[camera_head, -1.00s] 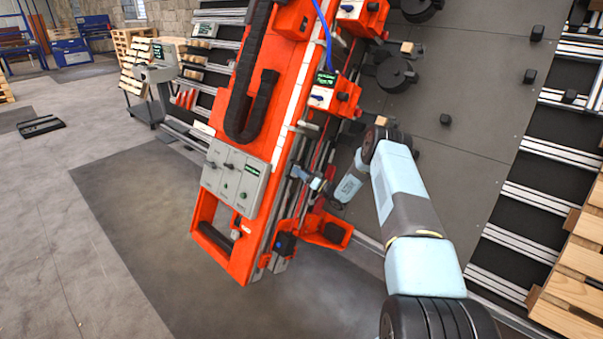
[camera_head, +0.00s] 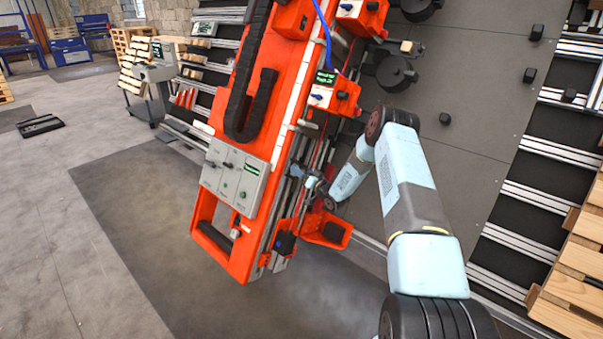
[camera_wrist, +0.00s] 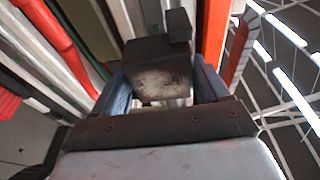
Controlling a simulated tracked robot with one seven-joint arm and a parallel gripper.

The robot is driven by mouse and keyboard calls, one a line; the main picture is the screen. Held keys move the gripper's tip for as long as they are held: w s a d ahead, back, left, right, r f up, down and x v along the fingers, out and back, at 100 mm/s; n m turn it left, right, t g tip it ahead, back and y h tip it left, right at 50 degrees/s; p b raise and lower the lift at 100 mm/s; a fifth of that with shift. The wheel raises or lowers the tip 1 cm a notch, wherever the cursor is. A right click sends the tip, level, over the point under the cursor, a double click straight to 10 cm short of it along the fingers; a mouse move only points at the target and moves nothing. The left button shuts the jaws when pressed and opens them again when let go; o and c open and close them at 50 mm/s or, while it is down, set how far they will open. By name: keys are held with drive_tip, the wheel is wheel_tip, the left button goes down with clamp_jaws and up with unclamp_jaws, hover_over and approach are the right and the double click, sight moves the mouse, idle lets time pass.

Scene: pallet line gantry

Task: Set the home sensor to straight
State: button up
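My gripper (camera_head: 312,186) is at the lower rail of the tilted orange gantry, beside its right edge; in the head view its fingers are too small to read. In the wrist view my gripper's two bluish fingers (camera_wrist: 160,82) stand on either side of a dark, worn block (camera_wrist: 158,65) with a smaller raised piece on top. The block fills most of the space between them; I cannot tell whether both fingers touch it. It may be the home sensor, but no label shows. Another dark block with a blue spot (camera_head: 284,243) sits lower on the rail.
A grey control panel (camera_head: 235,178) with knobs and a green display is on the gantry. An orange bracket (camera_head: 325,230) sticks out just below my gripper. Orange boxes with small displays (camera_head: 340,97) stand higher up. A wooden pallet (camera_head: 570,285) is at the right.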

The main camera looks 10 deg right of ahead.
drive_tip(key=v, duration=1.3)
drive_tip(key=shift+s+d+f, duration=0.2)
drive_tip(key=shift+s+f, duration=0.1)
drive_tip(key=shift+r, duration=0.1)
